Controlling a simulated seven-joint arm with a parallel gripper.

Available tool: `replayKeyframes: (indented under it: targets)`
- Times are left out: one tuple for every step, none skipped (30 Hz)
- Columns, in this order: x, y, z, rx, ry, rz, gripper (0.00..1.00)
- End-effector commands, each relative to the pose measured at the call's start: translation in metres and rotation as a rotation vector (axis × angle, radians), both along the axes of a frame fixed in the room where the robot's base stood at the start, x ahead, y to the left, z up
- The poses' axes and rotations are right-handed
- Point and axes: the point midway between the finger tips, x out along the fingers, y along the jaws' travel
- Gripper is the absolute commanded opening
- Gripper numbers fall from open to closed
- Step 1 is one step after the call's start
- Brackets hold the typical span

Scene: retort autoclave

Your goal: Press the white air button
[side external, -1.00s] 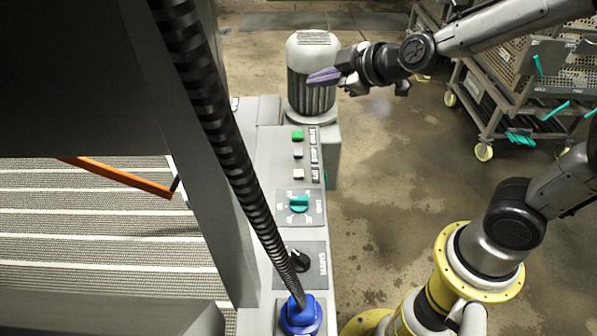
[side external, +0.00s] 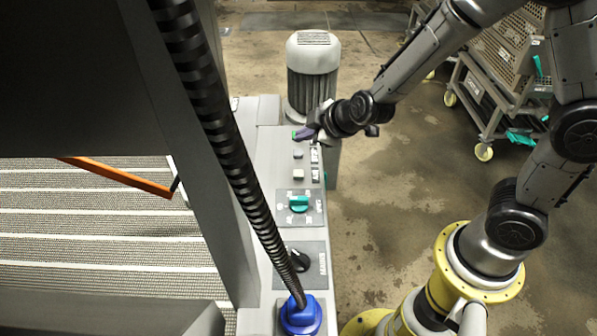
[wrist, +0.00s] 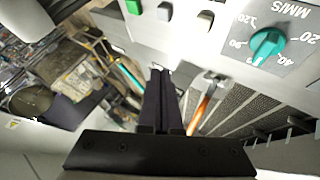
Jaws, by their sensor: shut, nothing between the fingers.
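The white air button (side external: 298,174) is the small square button nearest the teal dial on the grey control panel (side external: 264,165). In the wrist view the air button (wrist: 205,20) is near the top edge, left of the dial. My gripper (side external: 306,133) is shut and empty. In the wrist view the closed fingertips (wrist: 160,70) show below the button row.
A pale middle button (side external: 298,153) lies between the green and air buttons. The teal dial (side external: 299,203), a black switch (side external: 299,260) and a blue connector (side external: 301,315) with a ribbed hose follow nearer the camera. A grey motor (side external: 313,75) stands behind my gripper.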

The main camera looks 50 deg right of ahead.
Motion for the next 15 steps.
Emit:
replayKeyframes:
  targets:
    - [0.0, 0.0, -0.004, -0.002, 0.002, 0.001, 0.0]
    - [0.0, 0.0, -0.006, -0.002, 0.003, 0.0, 0.0]
    - [-0.001, 0.0, -0.011, -0.002, 0.004, 0.0, 0.0]
    - [-0.001, 0.0, -0.014, -0.002, 0.004, 0.0, 0.0]
    - [-0.001, 0.0, -0.018, -0.002, 0.004, 0.001, 0.0]
    - [-0.001, 0.0, -0.023, -0.001, 0.005, 0.0, 0.0]
    - [0.0, 0.0, -0.027, -0.002, 0.005, 0.002, 0.0]
    - [-0.001, 0.0, -0.031, -0.002, 0.006, 0.0, 0.0]
    - [-0.001, 0.0, -0.037, -0.002, 0.005, 0.002, 0.0]
    - [-0.001, 0.0, -0.041, 0.0, 0.004, 0.001, 0.0]
    - [-0.001, 0.0, -0.045, -0.002, 0.006, 0.002, 0.0]
    - [-0.001, 0.0, -0.05, -0.001, 0.005, 0.0, 0.0]
    - [-0.001, 0.0, -0.054, -0.002, 0.005, 0.001, 0.0]
    - [0.0, 0.0, -0.057, -0.001, 0.004, 0.001, 0.0]
    - [-0.001, 0.0, -0.062, 0.0, 0.004, 0.001, 0.0]
